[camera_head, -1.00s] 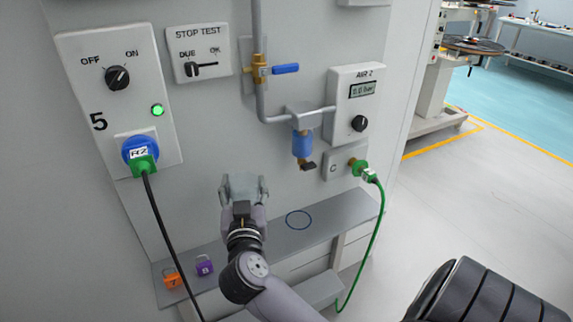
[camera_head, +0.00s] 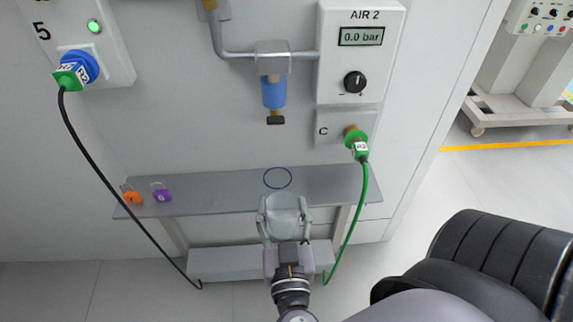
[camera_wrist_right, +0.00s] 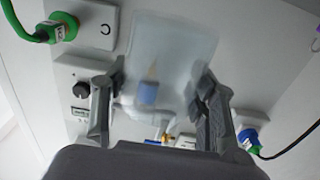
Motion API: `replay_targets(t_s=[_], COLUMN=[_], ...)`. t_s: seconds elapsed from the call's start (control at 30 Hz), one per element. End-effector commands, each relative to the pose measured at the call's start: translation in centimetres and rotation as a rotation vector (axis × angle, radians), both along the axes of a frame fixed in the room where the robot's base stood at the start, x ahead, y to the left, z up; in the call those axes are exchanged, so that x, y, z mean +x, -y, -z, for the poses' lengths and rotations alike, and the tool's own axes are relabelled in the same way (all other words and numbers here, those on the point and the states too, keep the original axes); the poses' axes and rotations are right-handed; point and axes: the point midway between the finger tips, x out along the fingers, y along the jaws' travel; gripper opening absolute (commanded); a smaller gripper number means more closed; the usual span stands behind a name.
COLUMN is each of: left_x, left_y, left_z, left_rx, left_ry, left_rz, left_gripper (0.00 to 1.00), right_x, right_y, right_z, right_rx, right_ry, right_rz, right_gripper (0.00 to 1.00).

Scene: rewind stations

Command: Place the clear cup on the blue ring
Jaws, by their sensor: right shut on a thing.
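The clear cup (camera_head: 286,203) is held between the fingers of my right gripper (camera_head: 284,222), just in front of the shelf's front edge in the head view. In the right wrist view the cup (camera_wrist_right: 170,60) is see-through and fills the space between the fingertips of the right gripper (camera_wrist_right: 152,95). The blue ring (camera_head: 277,178) is a thin outline on the grey shelf, just beyond the cup in the head view. The ring looks empty. My left gripper is not in view.
An orange padlock (camera_head: 132,196) and a purple padlock (camera_head: 161,193) are on the left of the shelf (camera_head: 220,192). A blue filter bowl (camera_head: 273,92) hangs above the ring. A green hose (camera_head: 361,200) drops on the right, a black cable (camera_head: 92,160) on the left.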

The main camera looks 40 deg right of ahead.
Motion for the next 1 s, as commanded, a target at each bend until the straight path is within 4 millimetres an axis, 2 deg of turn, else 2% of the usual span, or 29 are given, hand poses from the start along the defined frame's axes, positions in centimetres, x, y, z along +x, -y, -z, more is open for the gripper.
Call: replay_targets(t_s=[0.37,0.77,1.0], left_x=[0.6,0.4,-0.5], left_y=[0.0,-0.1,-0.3], left_z=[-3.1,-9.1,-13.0], left_rx=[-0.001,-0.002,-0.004], left_ry=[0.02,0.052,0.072], left_rz=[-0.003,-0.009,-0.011], left_gripper=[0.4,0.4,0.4], right_x=[8.2,16.4,16.2], right_y=[5.0,10.1,9.9], right_z=[-0.1,0.0,1.8], right_rx=[-0.004,-0.002,-0.001], right_ry=[0.008,0.006,0.001], right_rz=[0.001,0.002,0.0], right_gripper=[0.32,0.32,0.32])
